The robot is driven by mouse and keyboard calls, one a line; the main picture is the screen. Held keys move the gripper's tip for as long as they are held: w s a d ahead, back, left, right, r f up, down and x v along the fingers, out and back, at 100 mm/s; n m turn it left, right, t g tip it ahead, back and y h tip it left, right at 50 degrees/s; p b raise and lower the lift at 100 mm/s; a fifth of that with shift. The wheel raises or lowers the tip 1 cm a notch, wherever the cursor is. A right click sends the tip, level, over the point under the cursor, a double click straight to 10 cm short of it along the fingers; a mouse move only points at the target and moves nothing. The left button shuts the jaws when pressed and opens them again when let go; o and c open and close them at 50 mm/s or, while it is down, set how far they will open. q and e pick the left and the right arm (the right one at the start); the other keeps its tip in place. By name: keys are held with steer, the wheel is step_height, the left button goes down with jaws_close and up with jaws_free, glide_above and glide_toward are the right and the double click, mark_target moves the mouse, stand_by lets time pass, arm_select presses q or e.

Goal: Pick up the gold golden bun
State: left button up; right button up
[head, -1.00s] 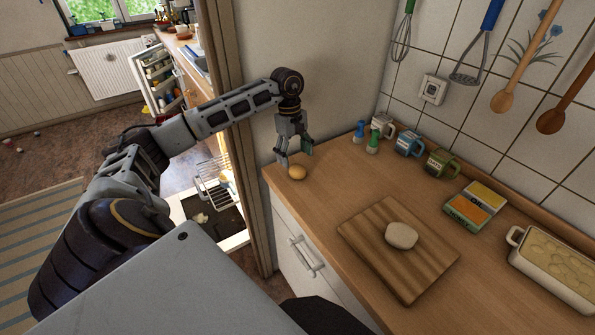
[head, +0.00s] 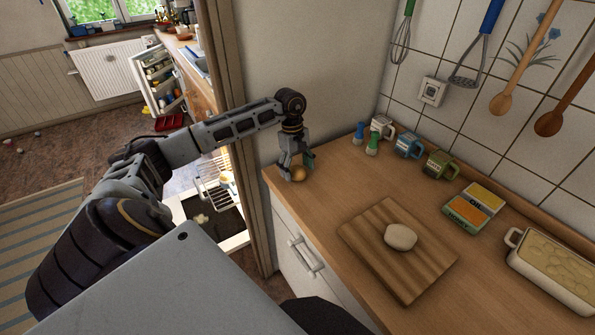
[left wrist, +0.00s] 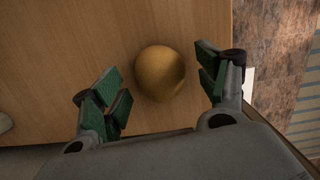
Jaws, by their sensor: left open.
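The golden bun (head: 299,174) is a small round gold-brown bun on the wooden counter, near its left end. My left gripper (head: 297,176) is right over it, pointing down. In the left wrist view the bun (left wrist: 160,72) lies between the two open green-padded fingers of the gripper (left wrist: 163,88), a little beyond them. Gaps show on both sides of it, so the fingers do not appear to touch it. My right gripper is not in view.
A cutting board (head: 365,243) with a pale bun (head: 400,237) lies nearer on the counter (head: 335,185). Mugs (head: 409,144), shakers (head: 371,146), a box (head: 473,207) and a baking dish (head: 550,268) stand to the right. The counter's left edge is close to the golden bun.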

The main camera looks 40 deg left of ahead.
mark_target(297, 167)
arm_select(q)
steer(key=shift+f, duration=0.1)
stand_by(0.4)
steer(key=c, duration=1.1)
steer(key=shift+r+b, duration=0.3)
steer(key=shift+r, duration=4.7)
